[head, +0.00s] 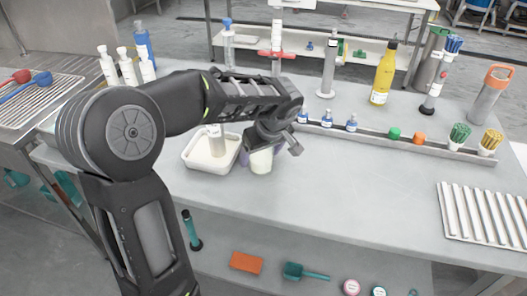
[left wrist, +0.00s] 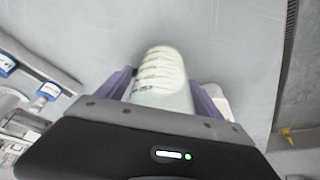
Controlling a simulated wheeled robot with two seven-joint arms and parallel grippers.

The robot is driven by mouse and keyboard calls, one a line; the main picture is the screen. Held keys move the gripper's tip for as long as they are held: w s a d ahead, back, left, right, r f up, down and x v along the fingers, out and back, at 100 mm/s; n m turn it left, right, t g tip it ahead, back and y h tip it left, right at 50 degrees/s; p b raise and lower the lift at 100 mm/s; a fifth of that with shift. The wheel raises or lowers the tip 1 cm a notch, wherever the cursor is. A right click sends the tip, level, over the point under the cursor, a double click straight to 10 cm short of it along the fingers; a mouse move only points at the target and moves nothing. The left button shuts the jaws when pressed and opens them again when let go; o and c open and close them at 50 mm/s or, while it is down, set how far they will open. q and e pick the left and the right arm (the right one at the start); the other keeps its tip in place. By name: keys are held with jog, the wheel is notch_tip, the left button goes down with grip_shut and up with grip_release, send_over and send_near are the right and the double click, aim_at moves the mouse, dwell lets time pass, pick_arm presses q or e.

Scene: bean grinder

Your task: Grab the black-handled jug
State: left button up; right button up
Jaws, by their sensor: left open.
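A pale, whitish jug (head: 261,161) stands on the grey bench near its front left, partly covered by my left gripper (head: 262,154). In the left wrist view the jug (left wrist: 162,75) is a pale cylinder with graduation marks, between the two purple fingers of my left gripper (left wrist: 163,92). The left gripper is open, with a finger on each side of the jug. I cannot tell whether either finger touches it. No black handle shows in either view. My right gripper is not in view.
A white tray (head: 196,161) holding a white bottle (head: 216,141) stands just left of the jug. A long rail (head: 370,133) with small bottles and caps runs behind. A ribbed rack (head: 480,215) lies at the right. The bench between is clear.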

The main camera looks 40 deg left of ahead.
pick_arm(q)
jog(key=c, duration=1.3)
jog(key=shift+a+r, duration=0.1)
jog(key=shift+r, duration=0.05)
